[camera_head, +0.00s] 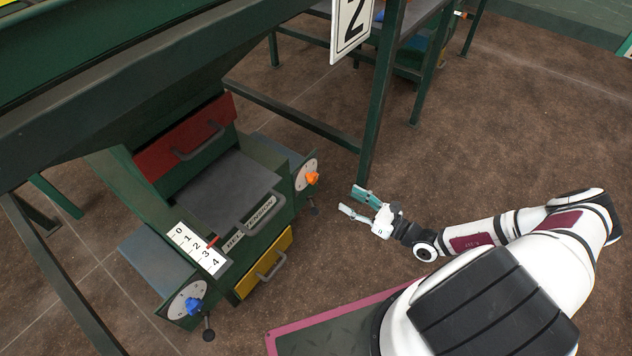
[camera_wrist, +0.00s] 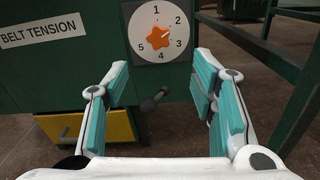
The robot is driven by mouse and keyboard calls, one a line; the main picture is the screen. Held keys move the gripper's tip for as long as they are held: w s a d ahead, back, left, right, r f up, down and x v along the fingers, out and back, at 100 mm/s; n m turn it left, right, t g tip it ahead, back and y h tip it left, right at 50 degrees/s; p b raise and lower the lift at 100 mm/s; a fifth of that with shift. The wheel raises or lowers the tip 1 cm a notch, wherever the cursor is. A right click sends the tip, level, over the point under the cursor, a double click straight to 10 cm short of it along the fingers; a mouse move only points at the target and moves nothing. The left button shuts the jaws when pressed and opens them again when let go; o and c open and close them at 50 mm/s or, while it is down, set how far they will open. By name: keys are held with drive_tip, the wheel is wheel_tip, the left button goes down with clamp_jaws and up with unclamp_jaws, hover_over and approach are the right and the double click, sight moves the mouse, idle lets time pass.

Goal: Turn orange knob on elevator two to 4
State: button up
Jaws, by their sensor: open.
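The orange knob (camera_head: 312,178) sits on a round white dial plate (camera_head: 301,181) on the right end of the green machine. In the wrist view the star-shaped orange knob (camera_wrist: 158,43) is in the middle of the dial (camera_wrist: 141,21), numbered 1 to 5 clockwise. Its tip seems to point up and right, toward 2. A sign with a 2 (camera_head: 351,25) hangs above. My gripper (camera_head: 355,202) is open and empty, to the right of the knob and apart from it. In the wrist view its teal fingers (camera_wrist: 162,75) spread below and either side of the dial.
A black-knobbed lever (camera_wrist: 154,101) sticks out below the dial. A blue knob (camera_head: 193,306) is on the machine's other end. A yellow drawer (camera_head: 264,264) and a red drawer (camera_head: 185,137) are on its front. A green post (camera_head: 380,100) stands behind my gripper.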

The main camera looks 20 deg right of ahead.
sight(315, 179)
drive_tip(key=b+x, duration=0.3)
drive_tip(key=x, duration=1)
drive_tip(key=shift+w+a+b, duration=0.1)
drive_tip(key=shift+b, duration=0.2)
drive_tip(key=c, duration=1.2)
